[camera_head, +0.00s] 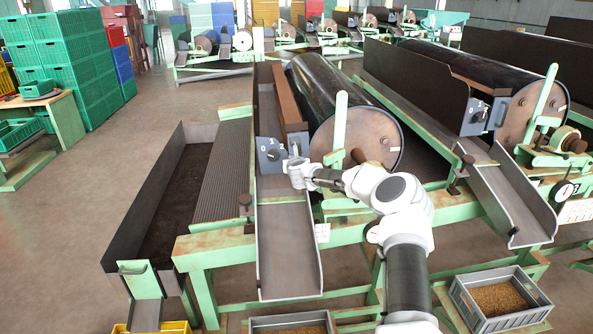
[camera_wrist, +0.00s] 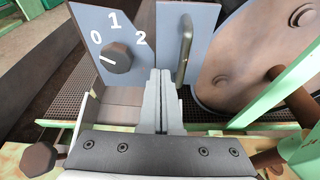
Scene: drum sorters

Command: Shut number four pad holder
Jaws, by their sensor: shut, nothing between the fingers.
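My gripper (camera_head: 299,173) is shut and empty at the near end of the middle drum sorter. In the wrist view its closed fingers (camera_wrist: 162,75) point up between a dial plate (camera_wrist: 112,42) and a metal bar handle (camera_wrist: 184,48) on a blue-grey panel (camera_wrist: 203,30). The fingertips appear close to the panel; contact cannot be told. The dark knob (camera_wrist: 116,58) has its white mark towards 0. In the head view a long rust-brown board (camera_head: 289,105) runs beside the dark drum (camera_head: 335,85). No number four is readable, and I cannot tell which part is the pad holder.
A sloping metal chute (camera_head: 287,260) lies below my gripper. A green lever (camera_head: 340,120) stands just right of it, before the drum's rusty end plate (camera_head: 384,138). Another sorter (camera_head: 500,75) stands to the right. Floor at left (camera_head: 60,240) is clear.

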